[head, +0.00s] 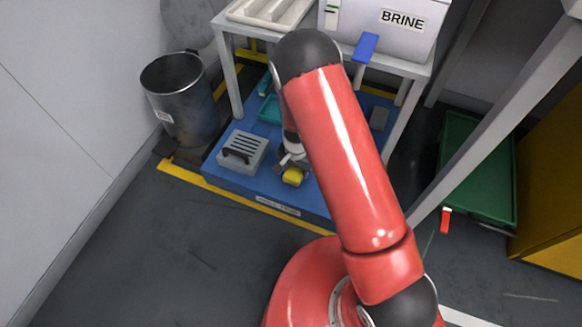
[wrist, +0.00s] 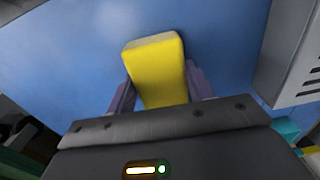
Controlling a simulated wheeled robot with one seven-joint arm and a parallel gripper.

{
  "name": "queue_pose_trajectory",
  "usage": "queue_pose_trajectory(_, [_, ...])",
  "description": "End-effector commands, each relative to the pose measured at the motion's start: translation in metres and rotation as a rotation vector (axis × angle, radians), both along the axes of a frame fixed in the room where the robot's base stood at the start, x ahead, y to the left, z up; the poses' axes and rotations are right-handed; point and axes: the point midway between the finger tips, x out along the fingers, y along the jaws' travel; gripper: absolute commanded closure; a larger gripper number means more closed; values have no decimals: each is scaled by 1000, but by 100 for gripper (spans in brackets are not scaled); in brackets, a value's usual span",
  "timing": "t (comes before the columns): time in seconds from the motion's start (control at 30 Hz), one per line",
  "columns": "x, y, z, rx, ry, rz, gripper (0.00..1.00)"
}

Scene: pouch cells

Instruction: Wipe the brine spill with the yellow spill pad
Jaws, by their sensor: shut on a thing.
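The yellow spill pad (head: 292,176) is at my gripper (head: 290,163), low over the blue floor platform (head: 230,182) under the table. In the wrist view the yellow pad (wrist: 157,72) sits between the two fingers of my gripper (wrist: 160,88), which is shut on it. The pad's pale end points away from the gripper, over blue surface. I cannot tell whether the pad touches the platform. No brine spill can be made out; my red arm hides part of the platform.
A grey slotted box (head: 242,149) with a dark handle stands left of the pad. A white BRINE container (head: 400,40) with a blue tap (head: 365,47) sits on the table above. A metal bin (head: 182,100) is at left, a green tray (head: 478,165) at right. Table legs flank the platform.

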Motion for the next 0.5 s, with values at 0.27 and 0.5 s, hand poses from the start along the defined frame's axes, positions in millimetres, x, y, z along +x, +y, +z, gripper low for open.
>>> queue_pose_trajectory(0.27, [-11, -25, -3, -5, 11, -4, 66])
queue_pose_trajectory(0.5, [-20, -22, 0, -5, 12, -1, 66])
